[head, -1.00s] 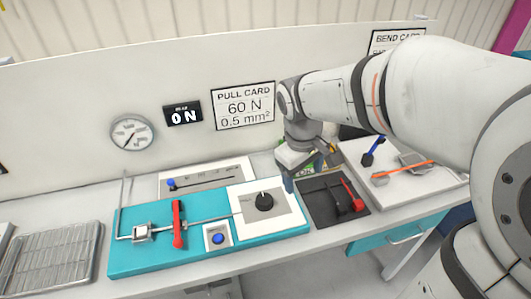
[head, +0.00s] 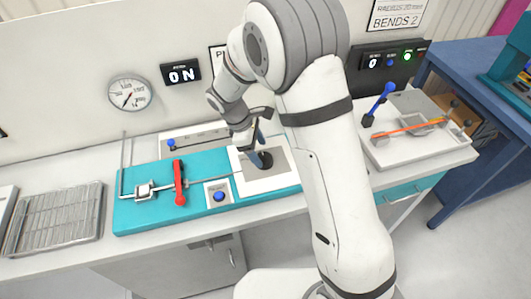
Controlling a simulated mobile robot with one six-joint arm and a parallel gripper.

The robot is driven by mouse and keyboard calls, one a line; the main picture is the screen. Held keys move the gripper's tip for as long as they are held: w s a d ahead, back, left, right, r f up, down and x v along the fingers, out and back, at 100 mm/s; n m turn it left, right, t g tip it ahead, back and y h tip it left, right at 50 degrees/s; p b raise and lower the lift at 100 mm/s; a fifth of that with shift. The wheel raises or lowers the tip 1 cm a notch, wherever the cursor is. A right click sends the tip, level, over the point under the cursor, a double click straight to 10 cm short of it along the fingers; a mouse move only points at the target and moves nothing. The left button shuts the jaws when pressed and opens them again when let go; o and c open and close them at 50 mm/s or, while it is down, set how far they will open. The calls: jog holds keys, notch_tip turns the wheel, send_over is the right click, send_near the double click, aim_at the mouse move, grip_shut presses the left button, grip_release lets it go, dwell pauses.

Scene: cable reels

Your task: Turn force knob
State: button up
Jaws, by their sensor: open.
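The force knob (head: 265,160) is a round black knob on a white plate (head: 249,185) at the right end of the teal pull-test base (head: 145,215). My gripper (head: 260,158) is open, with its blue-grey fingers pointing down at the knob. The fingers overlap the knob in the picture; I cannot tell whether they touch it. My arm and gripper hide part of the knob and plate. The display (head: 181,73) on the back panel reads 0 N.
A red lever (head: 179,183) and a blue button (head: 219,196) stand left of the knob. A dial gauge (head: 129,93) is on the panel. A wire rack (head: 55,220) lies at the left. A white bend fixture (head: 425,150) with a blue lever (head: 379,103) is at the right.

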aim_at(264, 156)
jog(key=shift+x, duration=1.55)
jog(key=shift+c, duration=0.3)
jog(key=shift+r, duration=0.1)
jog(key=c, duration=0.9)
jog(key=shift+s+d, duration=0.1)
jog(key=shift+d, duration=0.1)
jog(key=shift+a, duration=0.1)
